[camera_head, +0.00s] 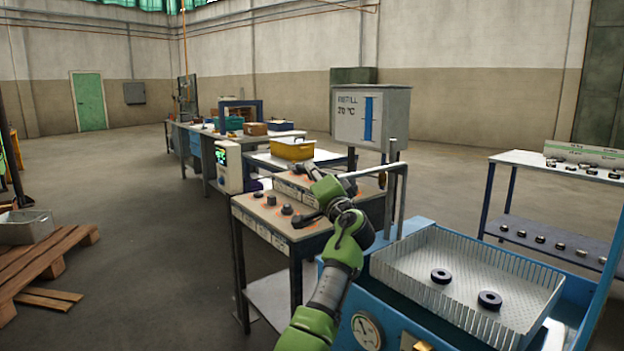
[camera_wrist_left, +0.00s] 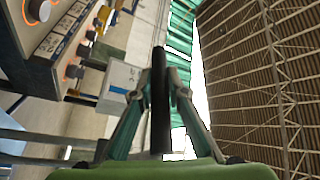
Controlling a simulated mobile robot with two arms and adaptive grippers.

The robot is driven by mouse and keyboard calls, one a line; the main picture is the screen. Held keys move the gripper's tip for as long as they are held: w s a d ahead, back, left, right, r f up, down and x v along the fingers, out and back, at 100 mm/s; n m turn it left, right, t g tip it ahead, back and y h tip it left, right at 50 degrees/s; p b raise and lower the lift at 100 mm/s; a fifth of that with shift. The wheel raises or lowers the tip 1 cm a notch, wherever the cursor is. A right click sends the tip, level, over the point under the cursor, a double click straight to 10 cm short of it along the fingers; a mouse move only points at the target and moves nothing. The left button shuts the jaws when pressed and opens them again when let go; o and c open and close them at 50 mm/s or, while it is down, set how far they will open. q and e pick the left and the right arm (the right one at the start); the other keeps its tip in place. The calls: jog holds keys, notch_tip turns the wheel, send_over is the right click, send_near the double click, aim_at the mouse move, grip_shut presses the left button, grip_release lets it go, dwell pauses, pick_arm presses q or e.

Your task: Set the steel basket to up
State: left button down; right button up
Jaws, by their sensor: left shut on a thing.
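The steel basket (camera_head: 440,276) is a shallow perforated tray at the lower right of the head view. It sits level at the top of a blue machine (camera_head: 425,238), with two dark rings (camera_head: 489,300) lying in it. A grey bent rail (camera_head: 402,190) rises beside the basket's left end and runs left toward my left gripper (camera_head: 330,188). My left gripper is left of the basket and above its rim. In the left wrist view its fingers (camera_wrist_left: 160,90) are closed on a dark bar (camera_wrist_left: 159,125). The bar's join to the rail is hidden. My right gripper is not in view.
A control bench (camera_head: 265,212) with knobs stands just behind and left of my gripper. A shelf rack (camera_head: 520,158) with small parts stands at right. A pallet (camera_head: 40,262) lies at left; the floor between is clear.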

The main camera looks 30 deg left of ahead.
pick_arm(q)
jog(key=shift+r, duration=0.55)
jog(key=c, duration=2)
grip_release()
jog(key=shift+o, duration=0.2)
jog(key=shift+f, duration=0.15)
jog(key=shift+d+f, duration=0.15)
jog(key=shift+f, duration=0.05)
jog(key=v, duration=1.1)
jog(key=shift+s+d, duration=0.3)
